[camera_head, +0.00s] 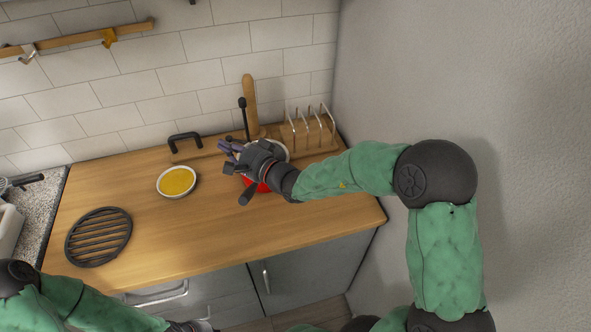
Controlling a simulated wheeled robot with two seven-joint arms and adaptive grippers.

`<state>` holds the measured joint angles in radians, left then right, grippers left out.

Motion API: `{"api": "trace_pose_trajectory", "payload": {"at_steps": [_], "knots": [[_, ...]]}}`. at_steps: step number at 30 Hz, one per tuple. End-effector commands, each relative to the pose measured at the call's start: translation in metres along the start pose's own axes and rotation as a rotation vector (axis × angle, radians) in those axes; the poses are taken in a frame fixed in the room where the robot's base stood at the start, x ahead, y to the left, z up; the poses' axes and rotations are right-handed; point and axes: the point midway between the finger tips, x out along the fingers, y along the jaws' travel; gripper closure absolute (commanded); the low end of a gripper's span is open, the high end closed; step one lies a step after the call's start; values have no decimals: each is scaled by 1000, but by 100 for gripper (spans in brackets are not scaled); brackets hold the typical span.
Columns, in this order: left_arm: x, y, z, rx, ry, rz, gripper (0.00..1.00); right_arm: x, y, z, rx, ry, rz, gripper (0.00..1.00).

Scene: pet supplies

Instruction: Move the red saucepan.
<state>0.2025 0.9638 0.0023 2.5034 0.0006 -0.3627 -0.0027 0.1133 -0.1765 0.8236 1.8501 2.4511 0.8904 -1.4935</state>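The red saucepan (262,187) stands on the wooden worktop near the back right, mostly hidden under my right gripper and wrist. A strip of its red side and part of a pale rim show. My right gripper (232,168) is over the saucepan, pointing left. Its fingers overlap dark and purplish parts, so I cannot tell whether they grip anything. A dark part at the bottom edge seems to be my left gripper (192,326), low in front of the cabinets; its fingers are not clear.
A white bowl with yellow contents (163,191) stands left of the saucepan. A black round grate (99,237) lies at the left. A wooden board with a black handle (184,141) and a wire rack (311,128) are behind. The front right worktop (310,220) is clear.

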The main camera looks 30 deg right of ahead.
Motion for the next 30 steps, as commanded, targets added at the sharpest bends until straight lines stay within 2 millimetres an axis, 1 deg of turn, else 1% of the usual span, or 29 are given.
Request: {"api": "trace_pose_trajectory", "payload": {"at_steps": [1,30], "knots": [[1,0,0,0,-1,0,100,-5,0,-6,-1,5,0,100],[11,-4,0,0,0,0,100,-131,1,-132,-2,5,2,100]]}}
